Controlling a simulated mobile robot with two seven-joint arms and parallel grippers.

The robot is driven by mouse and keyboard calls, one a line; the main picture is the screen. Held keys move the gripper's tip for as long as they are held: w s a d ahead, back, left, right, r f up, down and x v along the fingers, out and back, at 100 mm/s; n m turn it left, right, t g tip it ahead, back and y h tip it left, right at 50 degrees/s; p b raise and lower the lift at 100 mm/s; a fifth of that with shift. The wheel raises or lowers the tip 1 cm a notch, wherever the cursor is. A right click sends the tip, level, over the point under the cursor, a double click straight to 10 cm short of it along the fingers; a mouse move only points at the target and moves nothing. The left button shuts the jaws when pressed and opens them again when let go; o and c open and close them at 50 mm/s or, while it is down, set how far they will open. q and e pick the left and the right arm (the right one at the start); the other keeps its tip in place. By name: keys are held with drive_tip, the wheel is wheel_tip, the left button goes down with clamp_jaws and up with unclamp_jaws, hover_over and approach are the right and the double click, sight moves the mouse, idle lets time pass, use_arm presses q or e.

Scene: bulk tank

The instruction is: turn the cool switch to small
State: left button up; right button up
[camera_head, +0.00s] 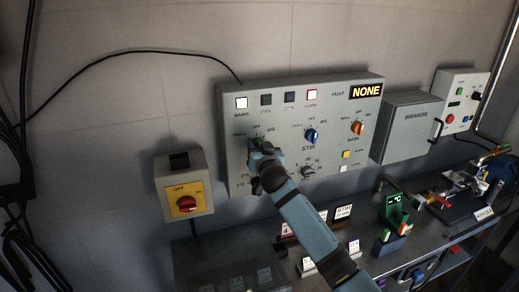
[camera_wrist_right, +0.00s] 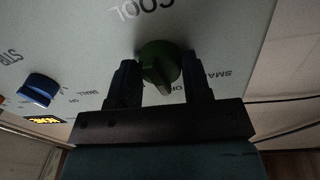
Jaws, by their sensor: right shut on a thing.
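The cool switch is a round green knob (camera_head: 257,142) on the left part of the grey control panel (camera_head: 300,88); my right gripper partly covers it in the head view. In the wrist view, where lettering is upside down, the green knob (camera_wrist_right: 158,60) sits under the word COOL. Its pale pointer aims down, towards my gripper's base. My left gripper is out of view.
A blue knob (camera_head: 312,136) and an orange knob (camera_head: 358,128) are to the right on the panel. A box with a red switch (camera_head: 187,203) hangs at lower left. A breaker box (camera_head: 408,125) is at right. Below is a bench with signs and fittings.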

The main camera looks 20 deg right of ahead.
drive_tip(key=n, duration=0.4)
drive_tip(key=shift+d+n+t+p, duration=0.1)
drive_tip(key=shift+n+t+p, duration=0.3)
drive_tip(key=shift+n, duration=2.1)
drive_tip(key=o, duration=0.9)
drive_tip(key=s, duration=0.4)
drive_tip(key=s+b, duration=0.1)
drive_tip(key=s, duration=0.8)
drive_tip(key=shift+s+f+b, duration=0.3)
drive_tip(key=shift+s+f, duration=0.1)
